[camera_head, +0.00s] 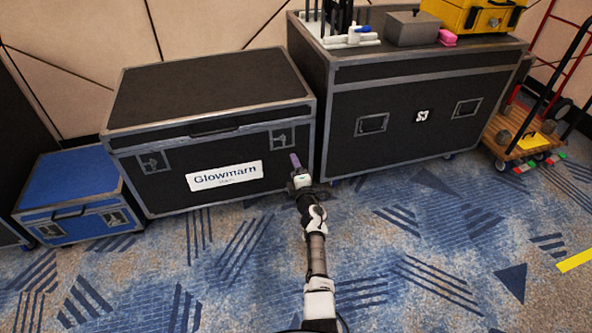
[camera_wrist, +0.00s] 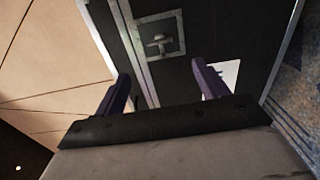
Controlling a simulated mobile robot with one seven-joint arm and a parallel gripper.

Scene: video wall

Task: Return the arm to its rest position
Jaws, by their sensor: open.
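My arm reaches forward from the bottom of the head view over the patterned carpet. My gripper (camera_head: 295,161) is at its far end, in front of the right part of the black case labelled Glowmarn (camera_head: 210,85). In the wrist view, the two purple fingers of my gripper (camera_wrist: 165,90) stand wide apart with nothing between them. Beyond them are the case's front face and a metal latch (camera_wrist: 158,36). I cannot tell the exact gap between the fingertips and the case.
A taller black case (camera_head: 420,115) stands to the right, carrying a grey box (camera_head: 411,29), a yellow case (camera_head: 470,14) and a pink block (camera_head: 447,38). A blue case (camera_head: 72,190) is at left. A wooden trolley (camera_head: 520,135) is at right. The carpet (camera_head: 200,285) around my arm is clear.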

